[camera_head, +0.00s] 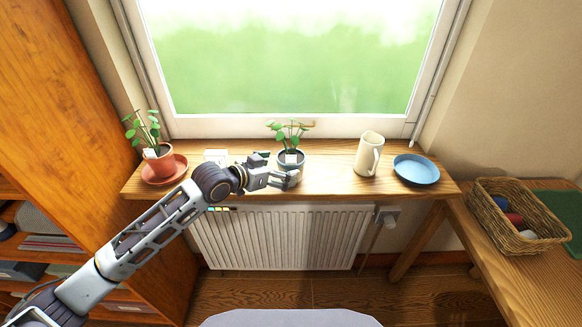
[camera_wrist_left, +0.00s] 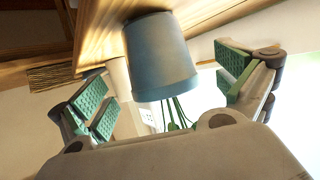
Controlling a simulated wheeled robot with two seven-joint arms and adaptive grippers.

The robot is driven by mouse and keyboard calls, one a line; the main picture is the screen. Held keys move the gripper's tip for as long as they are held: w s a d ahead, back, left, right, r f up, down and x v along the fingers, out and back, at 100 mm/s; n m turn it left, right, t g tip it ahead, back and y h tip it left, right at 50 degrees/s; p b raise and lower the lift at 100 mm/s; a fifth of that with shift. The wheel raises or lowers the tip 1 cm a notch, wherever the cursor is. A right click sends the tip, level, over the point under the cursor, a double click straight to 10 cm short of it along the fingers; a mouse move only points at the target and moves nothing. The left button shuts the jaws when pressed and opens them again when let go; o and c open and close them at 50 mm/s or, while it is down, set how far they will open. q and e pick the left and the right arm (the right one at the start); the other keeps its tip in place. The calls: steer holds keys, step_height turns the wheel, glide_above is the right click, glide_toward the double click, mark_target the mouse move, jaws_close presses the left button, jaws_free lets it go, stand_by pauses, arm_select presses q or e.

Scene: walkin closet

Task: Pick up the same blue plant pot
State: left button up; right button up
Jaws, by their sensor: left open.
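The blue plant pot (camera_head: 291,161) stands upright on the wooden windowsill below the window, with a green leafy plant and a small white tag. My left gripper (camera_head: 276,169) is open at the pot's front left, one finger on its left side and the other in front of it. In the left wrist view the blue pot (camera_wrist_left: 160,58) appears upside down between the spread fingers of my left gripper (camera_wrist_left: 163,88), with a visible gap on both sides. The plant's leaves are partly hidden there by the gripper body. My right gripper is not in view.
On the sill (camera_head: 325,182) stand a terracotta pot (camera_head: 158,158) on a saucer, a small white box (camera_head: 215,156), a cream pitcher (camera_head: 368,153) and a blue plate (camera_head: 416,169). A radiator (camera_head: 285,238) is below. A wicker basket (camera_head: 510,222) sits on the right table.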

arm_select(q)
steer(key=shift+d, duration=0.1)
steer(key=shift+x, duration=2.55)
steer(key=c, duration=1.4)
